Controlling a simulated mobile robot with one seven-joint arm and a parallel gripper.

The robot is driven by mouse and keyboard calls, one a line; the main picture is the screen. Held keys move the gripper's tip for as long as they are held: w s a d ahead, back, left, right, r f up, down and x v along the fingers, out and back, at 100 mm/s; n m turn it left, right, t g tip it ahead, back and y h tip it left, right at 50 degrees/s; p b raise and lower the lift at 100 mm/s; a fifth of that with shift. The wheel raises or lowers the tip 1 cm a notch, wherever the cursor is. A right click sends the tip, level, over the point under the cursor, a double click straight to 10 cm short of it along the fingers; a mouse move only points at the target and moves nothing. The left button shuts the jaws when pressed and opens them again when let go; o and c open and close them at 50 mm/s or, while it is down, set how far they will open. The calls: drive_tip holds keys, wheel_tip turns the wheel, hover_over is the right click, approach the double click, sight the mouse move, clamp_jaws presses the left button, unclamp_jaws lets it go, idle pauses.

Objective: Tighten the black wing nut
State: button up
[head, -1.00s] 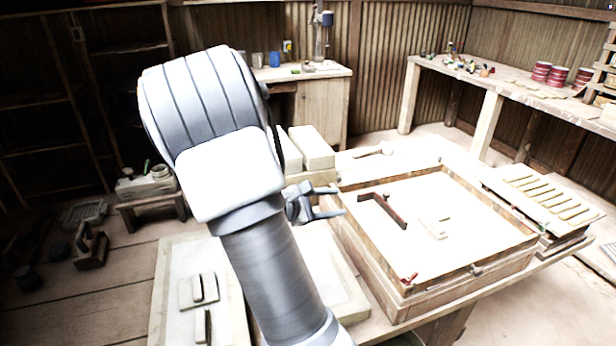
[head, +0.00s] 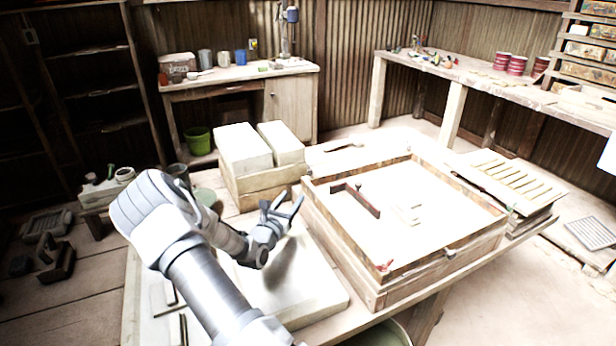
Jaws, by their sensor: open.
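My gripper (head: 289,202) is open and empty, its fingers pointing up and to the right. In the picture it is left of the wooden frame (head: 345,270), over the pale slab. The frame is a low box with a pale filled top. A small red fitting (head: 383,267) sits at its front left corner. A small dark grey fitting (head: 450,254) sits on its front right edge. Other small fittings show at the frame's corners. All are too small to tell which one is the black wing nut.
Pale blocks in a wooden box (head: 250,185) stand behind my gripper. A slatted rack (head: 505,180) is right of the frame. A pale slab (head: 310,290) lies below my gripper.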

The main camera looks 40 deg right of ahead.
sight(309, 174)
drive_tip(key=b+x, duration=0.1)
drive_tip(key=x, duration=1.3)
drive_tip(key=shift+w+d, duration=0.1)
drive_tip(key=shift+d, duration=0.05)
clamp_jaws()
